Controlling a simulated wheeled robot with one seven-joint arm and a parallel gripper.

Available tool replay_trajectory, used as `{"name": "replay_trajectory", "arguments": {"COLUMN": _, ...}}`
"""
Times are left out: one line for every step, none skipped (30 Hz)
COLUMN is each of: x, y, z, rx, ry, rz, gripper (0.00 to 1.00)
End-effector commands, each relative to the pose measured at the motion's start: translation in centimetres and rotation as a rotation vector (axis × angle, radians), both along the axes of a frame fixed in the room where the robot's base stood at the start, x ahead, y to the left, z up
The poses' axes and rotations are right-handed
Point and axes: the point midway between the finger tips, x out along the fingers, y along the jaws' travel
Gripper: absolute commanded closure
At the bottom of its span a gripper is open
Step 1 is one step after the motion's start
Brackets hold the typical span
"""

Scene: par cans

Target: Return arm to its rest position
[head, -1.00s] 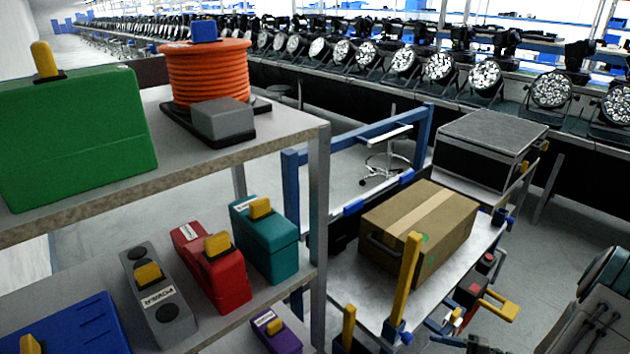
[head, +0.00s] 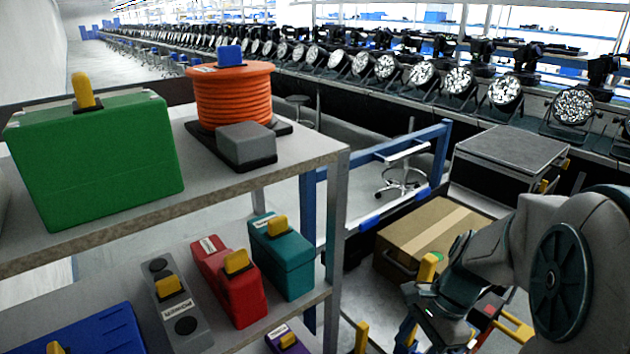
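My arm (head: 560,265) fills the lower right of the head view, its pale grey links bent and its dark wrist reaching left and down. My gripper (head: 440,328) is at the bottom edge, dark and partly cut off; its fingers are not clear enough to tell open from shut. I see nothing plainly held in it. It shows in front of the cart that carries a cardboard box (head: 425,236), and the arm hides part of that box.
A shelf (head: 300,160) at the left holds a green case (head: 95,160), an orange cable reel (head: 233,98), and red (head: 230,285) and teal (head: 283,262) boxes. A black-sided case (head: 510,150) stands behind the arm. Several stage lights line the back bench.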

Motion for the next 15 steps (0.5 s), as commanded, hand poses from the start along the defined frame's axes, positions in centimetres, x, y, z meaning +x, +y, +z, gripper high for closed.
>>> {"name": "replay_trajectory", "arguments": {"x": -0.5, "y": 0.6, "z": 1.3, "rx": -0.038, "ry": -0.068, "rz": 0.123, "gripper": 0.48}}
{"name": "replay_trajectory", "arguments": {"x": -0.7, "y": 0.8, "z": 1.8, "rx": -0.06, "ry": -0.106, "rz": 0.197, "gripper": 0.48}}
{"name": "replay_trajectory", "arguments": {"x": -1.1, "y": 1.1, "z": 2.5, "rx": -0.09, "ry": -0.154, "rz": 0.296, "gripper": 0.48}}
{"name": "replay_trajectory", "arguments": {"x": -1.3, "y": 1.3, "z": 3.0, "rx": -0.113, "ry": -0.189, "rz": 0.371, "gripper": 0.48}}
{"name": "replay_trajectory", "arguments": {"x": -1.6, "y": 1.4, "z": 3.5, "rx": -0.136, "ry": -0.224, "rz": 0.444, "gripper": 0.48}}
{"name": "replay_trajectory", "arguments": {"x": -1.9, "y": 1.7, "z": 4.2, "rx": -0.166, "ry": -0.269, "rz": 0.542, "gripper": 0.48}}
{"name": "replay_trajectory", "arguments": {"x": -2.1, "y": 1.8, "z": 4.7, "rx": -0.189, "ry": -0.302, "rz": 0.616, "gripper": 0.48}}
{"name": "replay_trajectory", "arguments": {"x": -2.4, "y": 2.0, "z": 5.1, "rx": -0.211, "ry": -0.333, "rz": 0.688, "gripper": 0.48}}
{"name": "replay_trajectory", "arguments": {"x": -2.7, "y": 2.2, "z": 5.7, "rx": -0.24, "ry": -0.37, "rz": 0.776, "gripper": 0.48}}
{"name": "replay_trajectory", "arguments": {"x": -2.8, "y": 2.3, "z": 6.1, "rx": -0.261, "ry": -0.398, "rz": 0.839, "gripper": 0.48}}
{"name": "replay_trajectory", "arguments": {"x": -3.0, "y": 2.4, "z": 6.5, "rx": -0.281, "ry": -0.422, "rz": 0.899, "gripper": 0.48}}
{"name": "replay_trajectory", "arguments": {"x": -3.3, "y": 2.5, "z": 6.9, "rx": -0.305, "ry": -0.449, "rz": 0.969, "gripper": 0.48}}
{"name": "replay_trajectory", "arguments": {"x": -3.4, "y": 2.6, "z": 7.2, "rx": -0.322, "ry": -0.468, "rz": 1.017, "gripper": 0.48}}
{"name": "replay_trajectory", "arguments": {"x": -3.5, "y": 2.7, "z": 7.5, "rx": -0.337, "ry": -0.486, "rz": 1.058, "gripper": 0.48}}
{"name": "replay_trajectory", "arguments": {"x": -3.6, "y": 2.7, "z": 7.8, "rx": -0.354, "ry": -0.503, "rz": 1.106, "gripper": 0.48}}
